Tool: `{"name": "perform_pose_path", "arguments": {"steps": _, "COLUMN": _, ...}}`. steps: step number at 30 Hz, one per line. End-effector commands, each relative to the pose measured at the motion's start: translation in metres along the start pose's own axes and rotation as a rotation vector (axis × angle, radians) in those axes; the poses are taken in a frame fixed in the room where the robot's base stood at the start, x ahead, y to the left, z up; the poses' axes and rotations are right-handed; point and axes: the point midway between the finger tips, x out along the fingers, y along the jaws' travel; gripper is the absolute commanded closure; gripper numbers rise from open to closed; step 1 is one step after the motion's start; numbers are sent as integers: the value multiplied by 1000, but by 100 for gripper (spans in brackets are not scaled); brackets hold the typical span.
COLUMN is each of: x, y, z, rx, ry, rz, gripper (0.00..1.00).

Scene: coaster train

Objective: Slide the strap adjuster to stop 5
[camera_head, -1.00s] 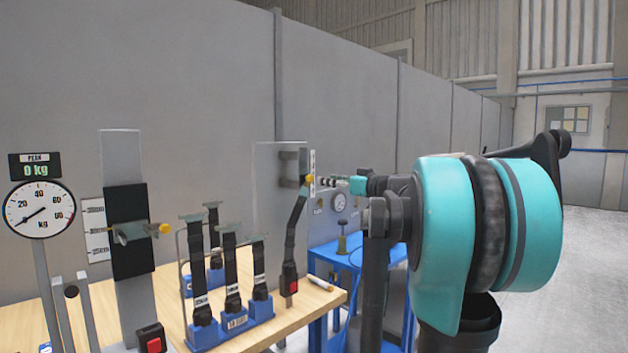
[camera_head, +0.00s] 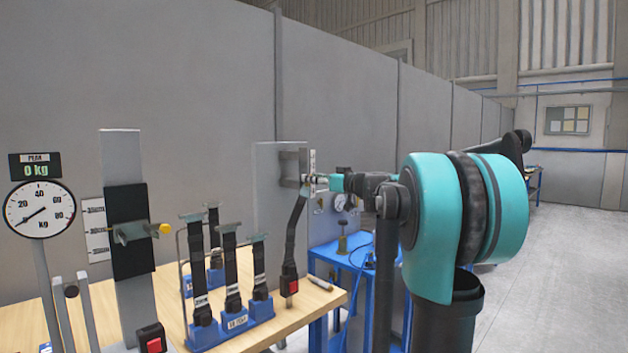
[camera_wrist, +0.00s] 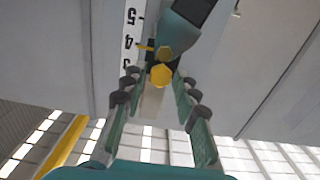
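The strap adjuster shows in the wrist view as a yellow hexagonal knob (camera_wrist: 160,75) with a second yellow piece and a small pointer (camera_wrist: 146,47) just beyond it. The pointer lies beside the white number scale (camera_wrist: 131,35), close to the 4; the 5 is further up in that picture. My gripper (camera_wrist: 156,80) is open, with a fingertip on each side of the knob and a gap on both sides. In the head view my gripper (camera_head: 318,182) is at the upright grey panel (camera_head: 268,205), at the top of the black strap (camera_head: 294,235), and hides the knob.
A blue rack (camera_head: 232,325) with several strap buckles stands on the wooden bench (camera_head: 285,322). To the left are another strap post (camera_head: 128,220) with a yellow knob and a dial gauge (camera_head: 40,209). A blue cart (camera_head: 345,262) stands behind my arm.

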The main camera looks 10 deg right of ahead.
Motion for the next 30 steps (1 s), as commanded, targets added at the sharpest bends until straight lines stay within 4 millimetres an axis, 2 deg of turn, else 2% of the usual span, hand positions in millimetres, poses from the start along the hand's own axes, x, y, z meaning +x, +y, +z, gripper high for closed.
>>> {"name": "perform_pose_path", "arguments": {"steps": 1, "x": 0, "y": 0, "z": 0, "rx": 0, "ry": 0, "rz": 0, "gripper": 80}}
{"name": "perform_pose_path", "arguments": {"steps": 6, "x": 0, "y": 0, "z": 0, "rx": 0, "ry": 0, "rz": 0, "gripper": 100}}
{"name": "perform_pose_path", "arguments": {"steps": 15, "x": 0, "y": 0, "z": 1, "rx": 0, "ry": 0, "rz": 0, "gripper": 100}}
{"name": "perform_pose_path", "arguments": {"steps": 24, "x": 0, "y": 0, "z": 28, "rx": 0, "ry": 0, "rz": 0, "gripper": 100}}
{"name": "perform_pose_path", "arguments": {"steps": 30, "x": 0, "y": 0, "z": 28, "rx": 0, "ry": 0, "rz": 0, "gripper": 100}}
